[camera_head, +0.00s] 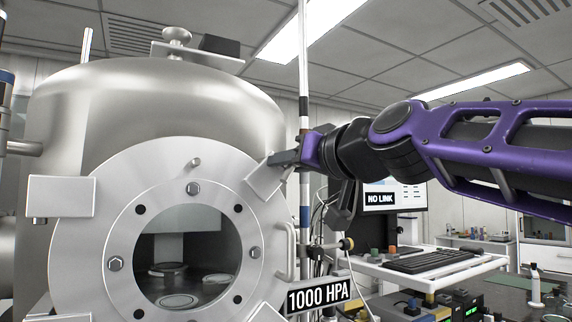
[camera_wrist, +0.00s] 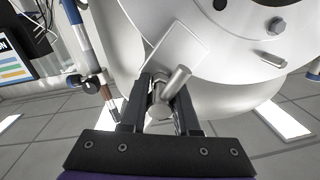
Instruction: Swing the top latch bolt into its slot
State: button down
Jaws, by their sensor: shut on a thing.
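The round door flange (camera_head: 75,250) with its dark window faces me on the steel vacuum chamber. A square latch plate (camera_head: 268,178) sits on its upper right rim and also shows in the wrist view (camera_wrist: 180,48). My gripper (camera_head: 283,159) is at this plate, its fingers pointing left. In the wrist view my gripper (camera_wrist: 168,95) is shut on the latch bolt (camera_wrist: 177,81), a metal cylinder slanting between the two fingers beside the plate. In the head view the bolt is hidden by the fingers. I cannot make out the slot.
A striped vertical pole (camera_head: 304,100) stands close behind my gripper. A door handle (camera_head: 291,250) and a 1000 HPA display (camera_head: 318,295) are below it. Another latch plate (camera_head: 60,196) is at the left rim. A small peg (camera_head: 196,162) sticks out of the flange.

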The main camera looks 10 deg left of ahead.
jog(key=c, duration=0.9)
grip_release()
jog(key=v, duration=1.7)
jog(key=shift+s+d, duration=0.15)
jog(key=shift+d, duration=0.05)
jog(key=shift+c, duration=0.3)
